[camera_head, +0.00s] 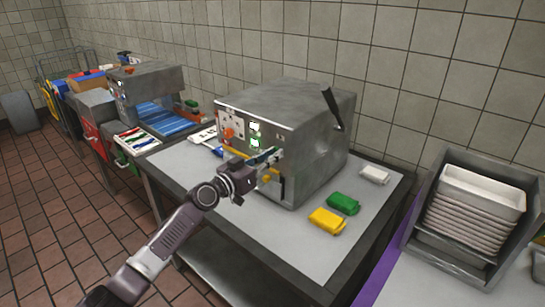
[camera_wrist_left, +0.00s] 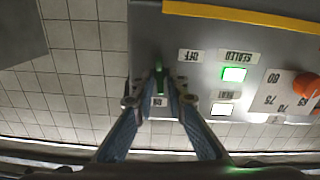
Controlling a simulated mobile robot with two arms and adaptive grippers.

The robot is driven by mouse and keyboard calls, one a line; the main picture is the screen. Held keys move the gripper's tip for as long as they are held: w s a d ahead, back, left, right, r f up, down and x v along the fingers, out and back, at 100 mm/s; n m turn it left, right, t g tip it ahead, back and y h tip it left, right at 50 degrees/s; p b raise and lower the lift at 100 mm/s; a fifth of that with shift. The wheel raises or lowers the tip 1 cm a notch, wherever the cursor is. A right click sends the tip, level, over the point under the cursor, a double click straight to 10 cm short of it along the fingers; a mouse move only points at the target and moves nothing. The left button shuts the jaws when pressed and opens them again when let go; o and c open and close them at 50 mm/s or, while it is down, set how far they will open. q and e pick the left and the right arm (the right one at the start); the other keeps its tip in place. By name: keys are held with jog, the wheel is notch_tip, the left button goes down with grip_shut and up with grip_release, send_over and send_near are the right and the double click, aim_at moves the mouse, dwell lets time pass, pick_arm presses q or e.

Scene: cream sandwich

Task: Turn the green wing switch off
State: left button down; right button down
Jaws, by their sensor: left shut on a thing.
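The green wing switch (camera_wrist_left: 158,80) sits on the front panel of the grey metal machine (camera_head: 300,108). It shows in the left wrist view between my fingers, pointing along the picture's vertical, with a label reading OFF (camera_wrist_left: 190,55) beside it and an ON label (camera_wrist_left: 161,100) at its lower end. My left gripper (camera_wrist_left: 160,97) is shut on the switch, a finger on either side. In the head view, my left gripper (camera_head: 264,163) is at the machine's front and hides the switch. My right gripper is not in view.
An orange knob (camera_wrist_left: 305,85) and a lit green indicator (camera_wrist_left: 234,74) are beside the switch; a yellow bar (camera_wrist_left: 245,16) crosses the panel. Yellow (camera_head: 327,220), green (camera_head: 343,203) and white (camera_head: 374,174) packs lie on the table (camera_head: 305,250). A tray stack (camera_head: 470,215) stands at right.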

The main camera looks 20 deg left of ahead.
pick_arm(q)
jog(key=shift+a+f+n+p, duration=0.1)
jog(key=shift+f+n+p, duration=0.1)
jog(key=shift+n, duration=3.9)
jog(key=shift+a+f+n+p, duration=0.1)
jog(key=shift+n+p, duration=0.1)
jog(key=shift+n, duration=3.9)
jog(key=c, duration=2.1)
grip_release()
jog(key=v, duration=1.2)
